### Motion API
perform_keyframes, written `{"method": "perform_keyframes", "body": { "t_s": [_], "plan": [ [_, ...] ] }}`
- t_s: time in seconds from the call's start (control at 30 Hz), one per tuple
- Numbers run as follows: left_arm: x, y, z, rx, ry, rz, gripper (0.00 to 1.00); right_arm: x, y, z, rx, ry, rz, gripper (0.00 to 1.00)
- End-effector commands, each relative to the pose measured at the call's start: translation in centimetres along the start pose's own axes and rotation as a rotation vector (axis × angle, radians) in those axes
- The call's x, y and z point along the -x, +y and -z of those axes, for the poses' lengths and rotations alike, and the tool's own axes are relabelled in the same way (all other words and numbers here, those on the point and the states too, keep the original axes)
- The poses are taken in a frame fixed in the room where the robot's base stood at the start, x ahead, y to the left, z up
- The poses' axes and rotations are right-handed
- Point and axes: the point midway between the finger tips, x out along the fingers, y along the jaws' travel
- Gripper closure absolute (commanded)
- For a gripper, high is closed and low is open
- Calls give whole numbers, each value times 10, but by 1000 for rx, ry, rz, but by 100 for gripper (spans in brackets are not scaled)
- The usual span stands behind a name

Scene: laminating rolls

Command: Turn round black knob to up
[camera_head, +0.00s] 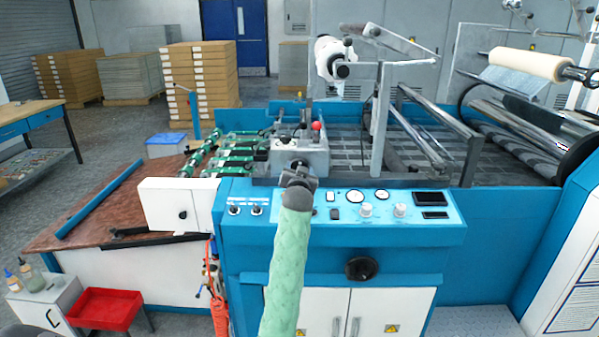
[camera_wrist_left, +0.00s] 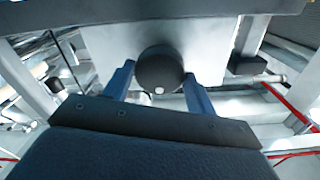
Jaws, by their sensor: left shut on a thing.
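The round black knob (camera_wrist_left: 160,68) sits on the face of a light grey block in the left wrist view. A small white dot shows on it near its lower edge in that view. My left gripper (camera_wrist_left: 159,92) has its two blue fingers on either side of the knob and is shut on it. In the head view my left gripper (camera_head: 299,178) is at the front of the grey machine block (camera_head: 314,155), and mostly hides the knob there. My right gripper is not in view.
A red-topped knob (camera_head: 317,127) stands on the block. Below is a blue control panel (camera_head: 385,226) with several dials and switches. A black handwheel (camera_head: 361,268) is on the cabinet front. Rollers (camera_head: 530,62) are at the right, and a wooden-topped table (camera_head: 85,212) is at the left.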

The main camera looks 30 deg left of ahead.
Motion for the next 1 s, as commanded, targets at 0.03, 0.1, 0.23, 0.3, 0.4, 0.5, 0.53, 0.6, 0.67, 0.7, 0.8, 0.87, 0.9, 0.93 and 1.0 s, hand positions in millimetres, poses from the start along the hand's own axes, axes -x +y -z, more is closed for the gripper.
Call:
{"method": "perform_keyframes", "body": {
  "t_s": [0.03,0.1,0.23,0.3,0.4,0.5,0.53,0.6,0.67,0.7,0.8,0.87,0.9,0.93,1.0],
  "plan": [
    [0,1,-2,14,-3,-1,66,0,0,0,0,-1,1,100],
    [0,1,-2,29,-3,-1,66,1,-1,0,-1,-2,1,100],
    [0,0,-2,45,-3,-1,66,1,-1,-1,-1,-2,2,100],
    [0,0,-2,48,-4,-1,66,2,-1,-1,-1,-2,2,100],
    [0,0,-2,49,-4,-1,66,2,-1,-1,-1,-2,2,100],
    [0,0,-2,49,-4,-1,66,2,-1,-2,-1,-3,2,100],
    [0,0,-2,49,-4,-1,66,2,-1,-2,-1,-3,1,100],
    [0,0,-2,49,-4,-1,66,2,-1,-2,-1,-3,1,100],
    [0,0,-2,48,-4,-1,38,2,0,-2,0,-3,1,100],
    [0,0,-2,48,-3,-1,30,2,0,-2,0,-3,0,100],
    [0,0,-2,48,-2,-1,23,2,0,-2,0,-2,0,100],
    [0,0,-1,48,-2,-1,23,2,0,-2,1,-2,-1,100],
    [0,0,-1,48,-2,-1,23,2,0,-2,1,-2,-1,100],
    [0,0,-1,48,-2,-1,23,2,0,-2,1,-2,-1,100],
    [0,0,-1,48,-1,-1,23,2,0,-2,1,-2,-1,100]
  ]
}}
